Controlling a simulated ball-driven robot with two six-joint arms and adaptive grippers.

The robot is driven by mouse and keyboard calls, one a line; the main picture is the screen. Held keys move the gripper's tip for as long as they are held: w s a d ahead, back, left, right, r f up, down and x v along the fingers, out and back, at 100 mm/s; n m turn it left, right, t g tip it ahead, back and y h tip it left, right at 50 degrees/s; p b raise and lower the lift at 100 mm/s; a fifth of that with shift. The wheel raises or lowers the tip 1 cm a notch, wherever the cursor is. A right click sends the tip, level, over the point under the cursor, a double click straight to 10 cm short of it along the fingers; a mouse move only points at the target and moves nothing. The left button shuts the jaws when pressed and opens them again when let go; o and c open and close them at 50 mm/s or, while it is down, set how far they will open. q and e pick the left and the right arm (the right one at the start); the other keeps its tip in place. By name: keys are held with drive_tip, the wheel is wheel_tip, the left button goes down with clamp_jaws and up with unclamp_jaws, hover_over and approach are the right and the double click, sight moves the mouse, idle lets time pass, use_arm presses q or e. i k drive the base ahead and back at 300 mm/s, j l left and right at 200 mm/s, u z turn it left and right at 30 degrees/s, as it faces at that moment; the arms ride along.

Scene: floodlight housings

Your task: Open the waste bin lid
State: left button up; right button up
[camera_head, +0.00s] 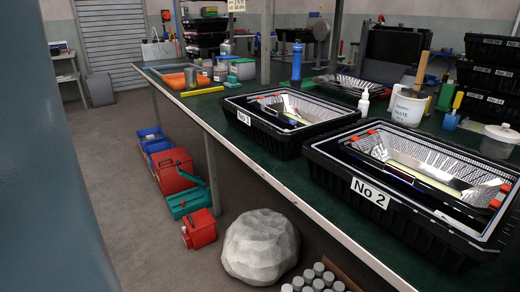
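No object in view is clearly a waste bin. A plain grey box-shaped container (100,90) stands on the floor near the roller shutter; whether it has a lid I cannot tell. A white tub (408,107) on the table carries lettering too small to read surely, and a wooden handle sticks up from it. A white pot (501,138) with a knobbed lid sits at the table's right edge, its lid on. Neither of my grippers is in view.
The long green-topped table (225,113) holds black crates marked No 1 (244,118) and No 2 (370,193). Red and blue boxes, a red toolbox (176,172), and a large pale rock (260,247) lie on the floor. A blue-grey surface fills the left edge. Floor between is free.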

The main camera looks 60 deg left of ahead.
sight(161, 160)
drive_tip(key=u, duration=2.6)
